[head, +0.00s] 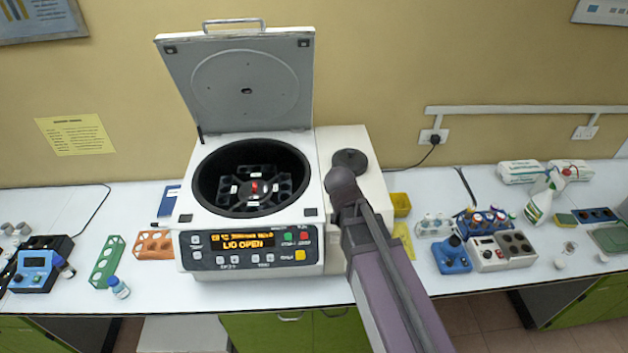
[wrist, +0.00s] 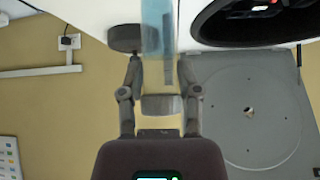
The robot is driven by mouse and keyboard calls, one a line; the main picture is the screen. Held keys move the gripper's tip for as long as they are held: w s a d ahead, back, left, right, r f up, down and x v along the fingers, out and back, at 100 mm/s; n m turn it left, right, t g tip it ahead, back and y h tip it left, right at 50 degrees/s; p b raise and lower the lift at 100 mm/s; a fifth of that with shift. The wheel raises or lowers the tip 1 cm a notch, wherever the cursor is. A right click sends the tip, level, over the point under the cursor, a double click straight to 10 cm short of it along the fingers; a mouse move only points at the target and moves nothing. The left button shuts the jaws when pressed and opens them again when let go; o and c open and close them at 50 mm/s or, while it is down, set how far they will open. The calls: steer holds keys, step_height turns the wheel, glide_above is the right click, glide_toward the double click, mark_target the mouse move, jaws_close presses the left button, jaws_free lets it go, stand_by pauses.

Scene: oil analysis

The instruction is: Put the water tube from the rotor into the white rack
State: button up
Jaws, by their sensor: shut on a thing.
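My gripper (wrist: 160,75) is shut on a translucent tube (wrist: 157,28), pale blue toward the top of the wrist view and clearer between the fingers. I cannot read any label on it. In the head view my arm reaches over the right side of the centrifuge, and the gripper and tube are hidden there. The rotor (head: 255,188) sits in the open centrifuge bowl, with dark holders around a red centre. Part of the bowl also shows in the wrist view (wrist: 225,30). A small pale rack (head: 433,231), probably the white rack, stands right of my arm.
The centrifuge lid (head: 245,85) stands raised at the back. A blue rack (head: 466,224) with capped tubes, a blue device (head: 452,256) and a grey-white block (head: 502,253) crowd the right. Green (head: 106,262) and orange (head: 153,245) racks stand left.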

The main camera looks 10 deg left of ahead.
steer(key=s+d+f+n+g+y+b, duration=0.1)
steer(key=s+d+n+y, duration=0.2)
steer(key=d, duration=1.1)
steer(key=s+d+f+n+g+y+b, duration=0.15)
steer(key=d+n, duration=0.35)
steer(key=d, duration=0.9)
step_height(320, 180, down, 23)
steer(key=s+d+n+y+b, duration=0.1)
steer(key=d+b, duration=0.1)
steer(key=b, duration=2.1)
steer(key=shift+g, duration=0.45)
steer(key=shift+s+d+r, duration=0.1)
steer(key=shift+s, duration=0.05)
